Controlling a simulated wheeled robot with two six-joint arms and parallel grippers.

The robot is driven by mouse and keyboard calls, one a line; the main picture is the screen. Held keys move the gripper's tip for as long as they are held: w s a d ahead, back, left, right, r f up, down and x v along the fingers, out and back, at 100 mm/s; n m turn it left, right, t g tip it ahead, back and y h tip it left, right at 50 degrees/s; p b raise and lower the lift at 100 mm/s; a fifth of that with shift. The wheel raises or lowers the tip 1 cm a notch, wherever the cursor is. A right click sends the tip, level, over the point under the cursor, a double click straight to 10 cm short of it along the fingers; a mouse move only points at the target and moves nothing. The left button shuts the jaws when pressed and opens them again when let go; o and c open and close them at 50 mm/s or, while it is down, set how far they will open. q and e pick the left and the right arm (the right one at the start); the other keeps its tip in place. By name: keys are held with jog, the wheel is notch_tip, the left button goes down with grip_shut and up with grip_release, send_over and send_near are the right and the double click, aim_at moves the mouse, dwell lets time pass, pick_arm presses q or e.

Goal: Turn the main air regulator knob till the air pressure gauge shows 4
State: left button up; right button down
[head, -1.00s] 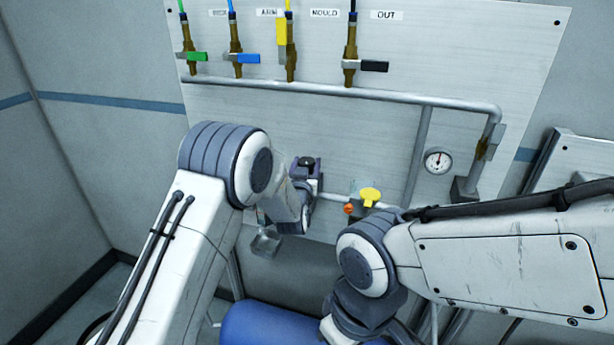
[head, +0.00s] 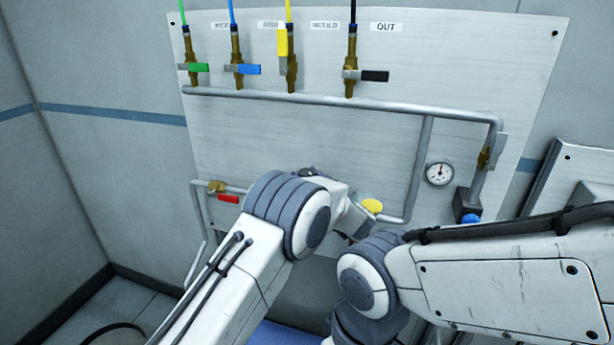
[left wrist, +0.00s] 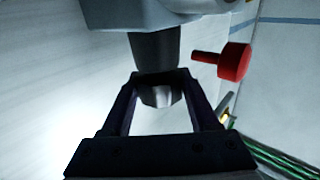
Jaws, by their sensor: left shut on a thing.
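The round white pressure gauge (head: 439,173) sits at the right of the panel; its needle points roughly up and its numbers are too small to read. In the left wrist view my left gripper (left wrist: 160,78) is shut on a dark tapered knob (left wrist: 155,48) under a grey body, one finger on each side. I cannot tell if this is the main air regulator knob. My right gripper is out of view.
A red knob (left wrist: 235,62) stands close beside the held part. A red-handled valve (head: 228,198) is at the lower left, and a blue knob (head: 470,218) under a dark block at the right. Pipes and several coloured valves cross the panel. My right arm fills the lower right.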

pick_arm(q)
jog(key=shift+r, duration=0.1)
dwell(0.3)
jog(key=o, duration=1.4)
jog(key=b+v, duration=0.2)
jog(key=v, duration=0.5)
jog(key=shift+s+d, duration=0.15)
jog(key=shift+s, duration=0.05)
